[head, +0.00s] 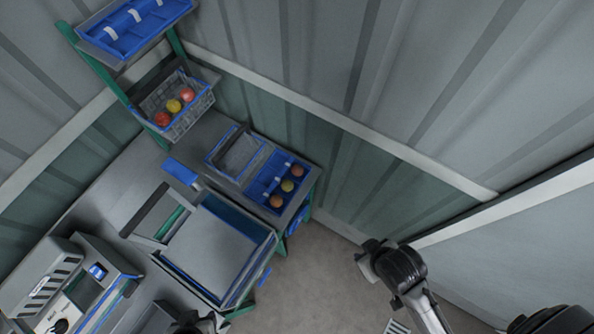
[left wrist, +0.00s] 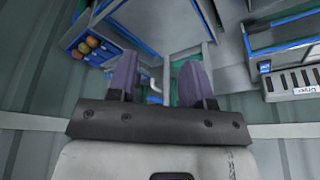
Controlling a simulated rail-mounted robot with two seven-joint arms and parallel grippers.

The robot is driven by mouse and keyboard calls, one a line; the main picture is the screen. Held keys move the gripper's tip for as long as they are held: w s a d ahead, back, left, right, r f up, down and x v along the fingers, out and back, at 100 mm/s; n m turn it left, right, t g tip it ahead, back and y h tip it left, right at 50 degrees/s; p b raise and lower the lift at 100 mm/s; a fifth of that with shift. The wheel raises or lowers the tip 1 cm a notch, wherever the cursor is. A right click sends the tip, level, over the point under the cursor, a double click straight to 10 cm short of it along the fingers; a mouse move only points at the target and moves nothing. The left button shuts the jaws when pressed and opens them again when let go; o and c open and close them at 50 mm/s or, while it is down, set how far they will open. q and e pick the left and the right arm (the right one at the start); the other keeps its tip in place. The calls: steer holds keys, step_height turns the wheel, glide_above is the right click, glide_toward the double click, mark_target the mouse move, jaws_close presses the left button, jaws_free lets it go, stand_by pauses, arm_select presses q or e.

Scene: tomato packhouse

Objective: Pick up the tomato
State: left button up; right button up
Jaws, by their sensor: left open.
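Three more tomatoes (head: 173,106), two red and one yellow, sit in a grey basket (head: 203,104) on the rack. My left gripper (left wrist: 158,72) is open, its two purple fingers apart with nothing between them. In the left wrist view the tray's tomatoes (left wrist: 86,46) lie at upper left, clear of the fingers. In the head view a dark part of my arm shows at the bottom edge.
A large blue-rimmed open box (head: 215,250) takes up the middle of the bench. A grey crate (head: 240,155) stands beside the tray. A grey machine (head: 72,285) stands at lower left. Corrugated walls close off the back; bare floor lies right of the bench.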

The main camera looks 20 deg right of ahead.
arm_select(q)
steer(key=shift+o, duration=0.4)
steer(key=o, duration=0.3)
steer(key=shift+a, duration=0.15)
